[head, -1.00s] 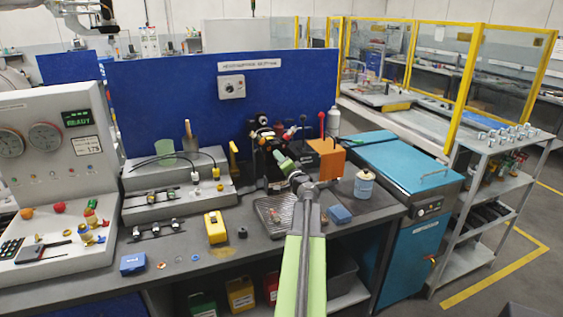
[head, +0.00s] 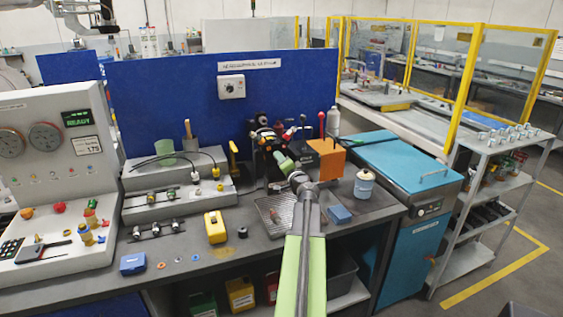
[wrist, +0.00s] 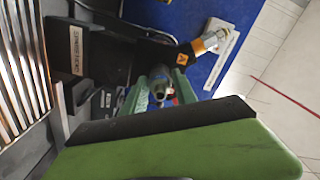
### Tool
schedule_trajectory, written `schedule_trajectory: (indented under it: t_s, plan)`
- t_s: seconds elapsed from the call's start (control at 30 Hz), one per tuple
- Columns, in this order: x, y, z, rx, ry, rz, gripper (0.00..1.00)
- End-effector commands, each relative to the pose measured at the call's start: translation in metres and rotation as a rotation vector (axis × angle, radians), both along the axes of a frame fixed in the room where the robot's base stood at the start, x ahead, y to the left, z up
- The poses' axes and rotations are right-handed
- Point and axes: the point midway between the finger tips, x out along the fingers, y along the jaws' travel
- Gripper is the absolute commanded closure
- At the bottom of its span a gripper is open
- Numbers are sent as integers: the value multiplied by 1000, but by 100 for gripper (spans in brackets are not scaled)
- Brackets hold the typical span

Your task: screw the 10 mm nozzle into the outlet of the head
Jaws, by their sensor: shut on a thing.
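My gripper (head: 286,163) is at the end of the green arm, in front of the dark fixture (head: 262,145) at the back of the bench. In the wrist view its two green fingers (wrist: 159,92) are shut on a small grey metal piece, which looks like the nozzle (wrist: 158,84). The nozzle's open round end faces the camera. The head's outlet is hidden behind the nozzle and fingers, so I cannot tell whether they touch.
An orange box (head: 326,160) stands right of my gripper, with a red-handled lever by it. A grated tray (head: 272,214), a yellow device (head: 215,227) and a blue box (head: 339,215) lie in front. A white-and-blue can (head: 364,186) stands to the right.

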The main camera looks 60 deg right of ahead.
Motion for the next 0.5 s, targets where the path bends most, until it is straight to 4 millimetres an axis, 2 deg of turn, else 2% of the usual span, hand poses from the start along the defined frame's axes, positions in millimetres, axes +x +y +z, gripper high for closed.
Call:
schedule_trajectory:
  t_s: [0.27, 0.37, 0.5]
  plan:
    - [0, 0, 0, 7, -5, 0, 100]
    - [0, 0, 0, 98, -72, 0, 100]
    - [0, 0, 0, 328, -242, 0, 100]
